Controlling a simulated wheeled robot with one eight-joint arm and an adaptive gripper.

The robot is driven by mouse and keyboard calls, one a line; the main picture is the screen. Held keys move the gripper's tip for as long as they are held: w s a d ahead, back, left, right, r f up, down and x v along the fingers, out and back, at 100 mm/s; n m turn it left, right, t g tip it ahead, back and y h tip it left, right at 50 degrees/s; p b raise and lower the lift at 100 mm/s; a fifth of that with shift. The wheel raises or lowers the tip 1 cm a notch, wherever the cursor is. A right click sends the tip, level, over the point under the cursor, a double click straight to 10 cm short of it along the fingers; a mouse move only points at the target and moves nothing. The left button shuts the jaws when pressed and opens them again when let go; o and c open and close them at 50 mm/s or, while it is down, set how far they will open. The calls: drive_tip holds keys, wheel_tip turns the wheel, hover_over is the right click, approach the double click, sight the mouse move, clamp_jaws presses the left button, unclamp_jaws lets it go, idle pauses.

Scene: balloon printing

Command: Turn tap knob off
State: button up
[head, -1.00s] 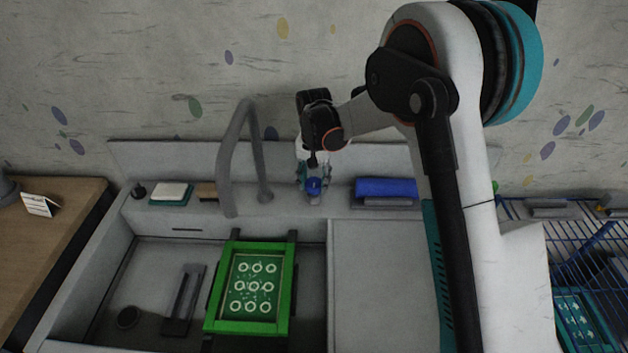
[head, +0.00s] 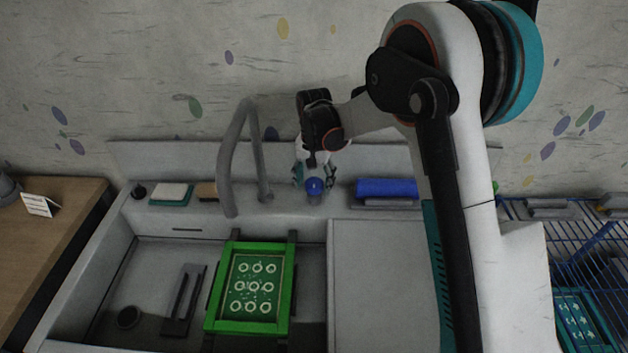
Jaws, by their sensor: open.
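My gripper (head: 314,181) points down over the knob. Its teal-tipped fingers are spread, one to the left and one to the right of the knob's upper part. I cannot tell whether either finger touches it. No water stream shows clearly under the faucet.
A green-framed screen (head: 249,328) with white rings lies in the sink (head: 120,270). A sponge-like block (head: 170,192) lies at left. A blue wire rack (head: 590,245) stands at far right.

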sight(314, 182)
drive_tip(key=shift+r, duration=0.1)
wheel_tip(314, 182, up, 12)
idle(0.5)
